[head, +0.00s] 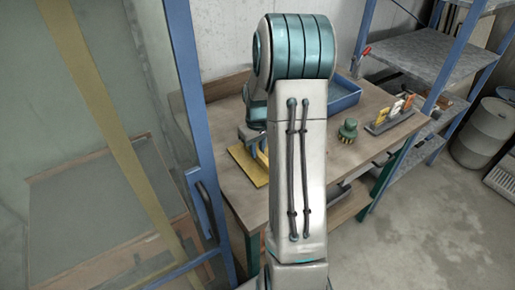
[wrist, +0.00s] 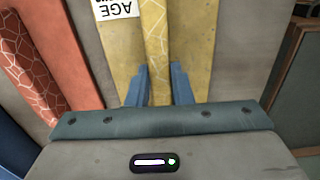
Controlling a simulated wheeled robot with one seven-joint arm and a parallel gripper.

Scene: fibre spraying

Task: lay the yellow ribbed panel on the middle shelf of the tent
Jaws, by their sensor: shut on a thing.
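The yellow ribbed panel (head: 243,166) is at the left end of the wooden workbench, partly hidden by my arm. In the wrist view the panel (wrist: 198,45) shows a raised, crackle-patterned rib and a white label reading "AGE". My gripper (wrist: 160,86) is shut on that rib, one blue finger on each side. In the head view my gripper (head: 259,146) is mostly behind my arm. I cannot tell whether the panel touches the bench. What looks like the tent (head: 185,110) stands at the left, with a blue frame and see-through walls. A brown-edged surface (head: 105,205) shows dimly inside; its shelf level is unclear.
An orange ribbed panel (wrist: 58,50) lies left of the yellow one in the wrist view. The workbench (head: 345,150) also bears a blue tray (head: 343,95), a green knobbed brush-like item (head: 348,130) and a rack of small items (head: 395,114). Metal shelving (head: 425,55) and a drum (head: 487,130) stand right.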

